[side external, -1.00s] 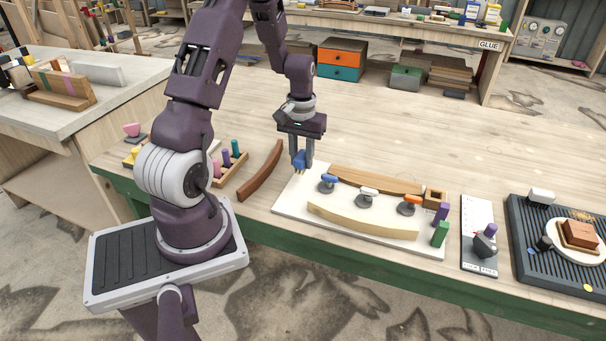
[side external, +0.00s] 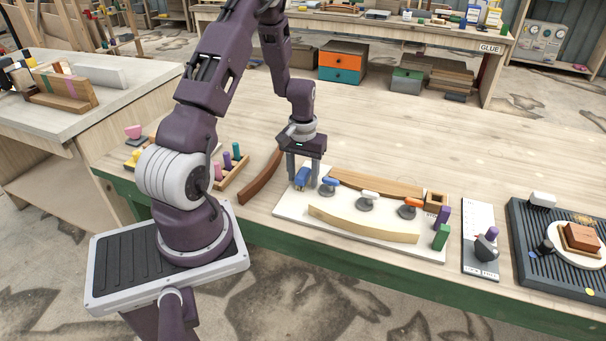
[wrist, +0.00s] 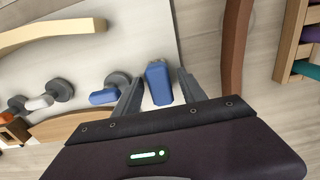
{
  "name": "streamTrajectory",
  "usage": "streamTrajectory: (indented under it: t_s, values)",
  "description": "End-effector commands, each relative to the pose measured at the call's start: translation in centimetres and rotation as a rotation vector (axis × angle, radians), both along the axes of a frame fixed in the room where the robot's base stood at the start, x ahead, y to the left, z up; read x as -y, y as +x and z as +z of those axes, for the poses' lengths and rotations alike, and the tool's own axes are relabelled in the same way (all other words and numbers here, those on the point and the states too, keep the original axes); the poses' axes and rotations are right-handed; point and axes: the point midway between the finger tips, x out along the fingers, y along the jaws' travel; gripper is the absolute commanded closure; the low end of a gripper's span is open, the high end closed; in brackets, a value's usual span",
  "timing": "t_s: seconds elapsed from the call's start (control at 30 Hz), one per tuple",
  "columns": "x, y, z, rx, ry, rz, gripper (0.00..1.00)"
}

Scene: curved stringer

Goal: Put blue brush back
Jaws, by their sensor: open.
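The blue brush (side external: 302,176) is at the left end of the white board (side external: 287,204). In the wrist view the blue brush (wrist: 158,82) lies between my two fingers, with a visible gap on each side. My gripper (side external: 304,181) is open around it, fingers pointing down close to the board. The wrist view also shows my open gripper (wrist: 159,76). The brush's underside and its exact contact with the board are hard to make out.
A blue-handled clamp (side external: 329,181) stands just right of the brush. A white clamp and an orange clamp stand further right, between a pale curved strip (side external: 362,224) and a brown one (side external: 375,182). A dark curved strip (side external: 260,177) and a peg rack (side external: 233,171) are left.

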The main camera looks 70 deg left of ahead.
Motion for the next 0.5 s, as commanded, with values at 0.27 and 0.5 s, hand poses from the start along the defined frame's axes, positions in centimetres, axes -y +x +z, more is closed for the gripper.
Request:
streamTrajectory:
  t_s: [0.27, 0.5]
  values:
    - [0.0, 0.1, 3.5, 0.004, 0.004, -0.001, 0.51]
    - [0.0, 0.1, 9.8, 0.005, 0.004, 0.0, 0.51]
